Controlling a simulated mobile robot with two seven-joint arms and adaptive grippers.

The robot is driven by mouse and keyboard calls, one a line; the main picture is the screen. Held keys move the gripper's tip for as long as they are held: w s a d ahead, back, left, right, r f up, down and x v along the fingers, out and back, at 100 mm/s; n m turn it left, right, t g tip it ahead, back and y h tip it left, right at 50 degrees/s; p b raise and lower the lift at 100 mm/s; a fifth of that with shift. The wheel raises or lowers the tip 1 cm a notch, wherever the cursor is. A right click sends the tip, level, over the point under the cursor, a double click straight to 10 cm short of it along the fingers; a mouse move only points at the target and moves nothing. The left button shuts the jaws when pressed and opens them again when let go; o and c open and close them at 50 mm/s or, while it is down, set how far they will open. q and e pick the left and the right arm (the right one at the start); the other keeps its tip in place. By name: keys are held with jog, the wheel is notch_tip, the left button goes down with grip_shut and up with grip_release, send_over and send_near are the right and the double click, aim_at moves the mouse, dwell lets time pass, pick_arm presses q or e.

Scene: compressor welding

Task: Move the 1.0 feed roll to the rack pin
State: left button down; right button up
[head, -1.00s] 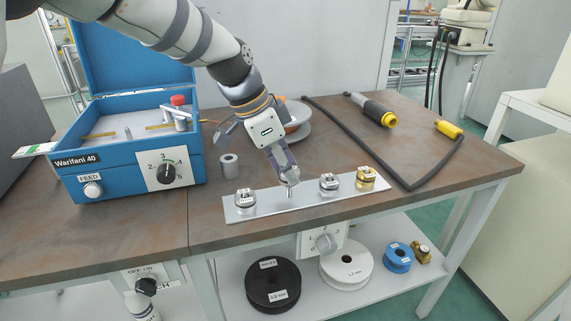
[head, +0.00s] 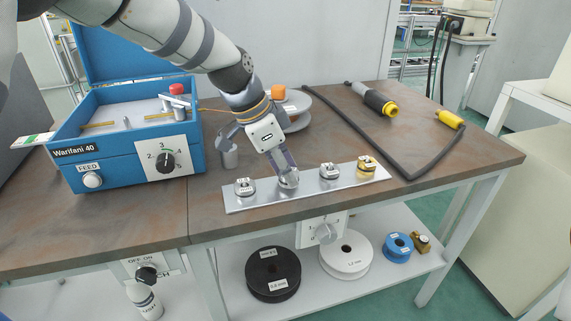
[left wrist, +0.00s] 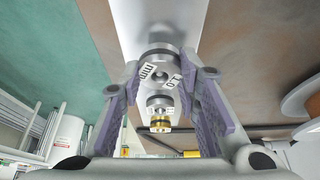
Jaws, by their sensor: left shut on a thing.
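The rack (head: 309,182) is a pale metal strip with a row of rolls along the front of the bench. My left gripper (head: 287,177) is shut on a silver roll (head: 289,182) at the rack's second position from the left. In the left wrist view this roll (left wrist: 160,72) sits between the fingers, and its label appears to read 1.0 mm. The roll is low at the strip, and the pin there is hidden under it. I cannot tell whether it is fully seated. My right gripper is not in view.
A silver roll (head: 244,187) stands left of the held one; another silver roll (head: 329,171) and a gold roll (head: 367,163) stand right. The blue feeder (head: 120,160) is left. A dark cable (head: 395,172) lies right.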

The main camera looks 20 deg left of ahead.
pick_arm(q)
jog(key=shift+f, duration=0.25)
jog(key=c, duration=1.1)
grip_release()
jog(key=shift+f, duration=0.1)
jog(key=v, duration=1.2)
